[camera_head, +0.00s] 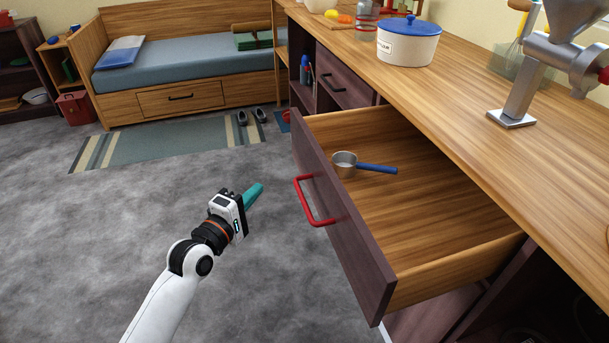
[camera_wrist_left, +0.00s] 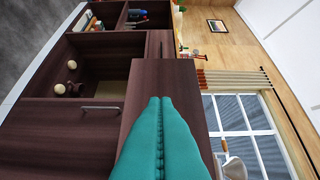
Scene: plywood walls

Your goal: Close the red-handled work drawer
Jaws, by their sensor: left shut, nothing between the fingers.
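The work drawer (camera_head: 345,225) stands pulled far out of the counter in the head view. It has a dark front and a light wooden inside. Its red handle (camera_head: 312,200) is on the outer face. A small metal pot with a blue handle (camera_head: 345,165) lies inside. My left gripper (camera_head: 254,195) is shut and empty, with teal fingers, to the left of the handle and apart from it. In the left wrist view the shut fingers (camera_wrist_left: 160,135) point toward dark cabinet fronts, and the picture is turned sideways. My right gripper is not in view.
The wooden counter (camera_head: 470,120) carries a white pot with a blue lid (camera_head: 408,42) and a metal grinder (camera_head: 535,75). A bed (camera_head: 180,75) and a striped rug (camera_head: 165,145) are at the back. The grey floor left of the drawer is clear.

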